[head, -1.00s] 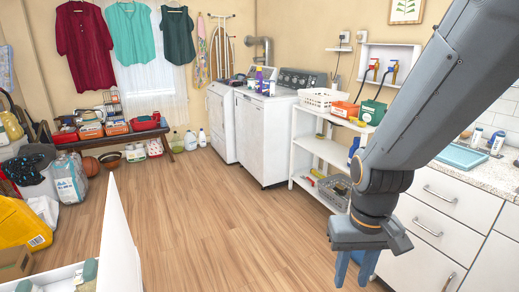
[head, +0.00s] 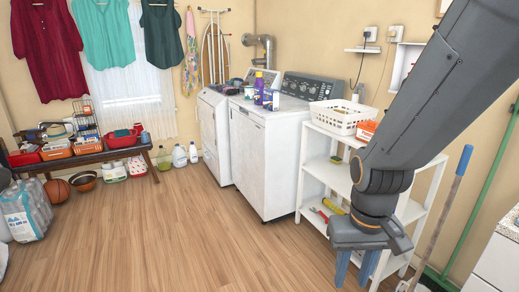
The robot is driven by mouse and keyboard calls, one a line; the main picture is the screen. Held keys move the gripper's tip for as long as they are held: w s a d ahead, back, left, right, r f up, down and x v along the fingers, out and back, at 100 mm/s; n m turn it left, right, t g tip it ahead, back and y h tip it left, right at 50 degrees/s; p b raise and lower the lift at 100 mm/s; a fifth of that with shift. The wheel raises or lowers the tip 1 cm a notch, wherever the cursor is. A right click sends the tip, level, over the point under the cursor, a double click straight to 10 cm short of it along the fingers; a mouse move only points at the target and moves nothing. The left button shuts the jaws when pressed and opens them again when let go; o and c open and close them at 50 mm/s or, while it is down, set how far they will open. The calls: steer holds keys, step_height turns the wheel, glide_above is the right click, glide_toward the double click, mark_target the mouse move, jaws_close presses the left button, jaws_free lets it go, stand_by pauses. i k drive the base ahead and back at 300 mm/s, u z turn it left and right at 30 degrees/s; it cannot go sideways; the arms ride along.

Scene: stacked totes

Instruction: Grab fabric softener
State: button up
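Several small bottles and containers stand on the white washer, among them a tall purple bottle with a yellow top (head: 258,87) and a small white one (head: 248,93). Several jugs, including a white jug (head: 179,156), stand on the floor by the back wall. I cannot read any label, so I cannot tell which is the fabric softener. My gripper (head: 355,281) hangs at the lower right, pointing down, in front of the white shelf unit. Its two blue fingers are apart with nothing visible between them. It is well away from the bottles.
The washer (head: 262,165) stands beside the white shelf unit (head: 318,180), which holds a white basket (head: 340,117). A low bench (head: 85,159) with red and orange bins is at the left. A mop and a green pole lean at the right. The wooden floor in the middle is clear.

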mark_target(258, 86)
steer(key=i, duration=0.4)
steer(key=u, duration=0.7)
steer(key=i, duration=3.05)
steer(key=z, duration=0.65)
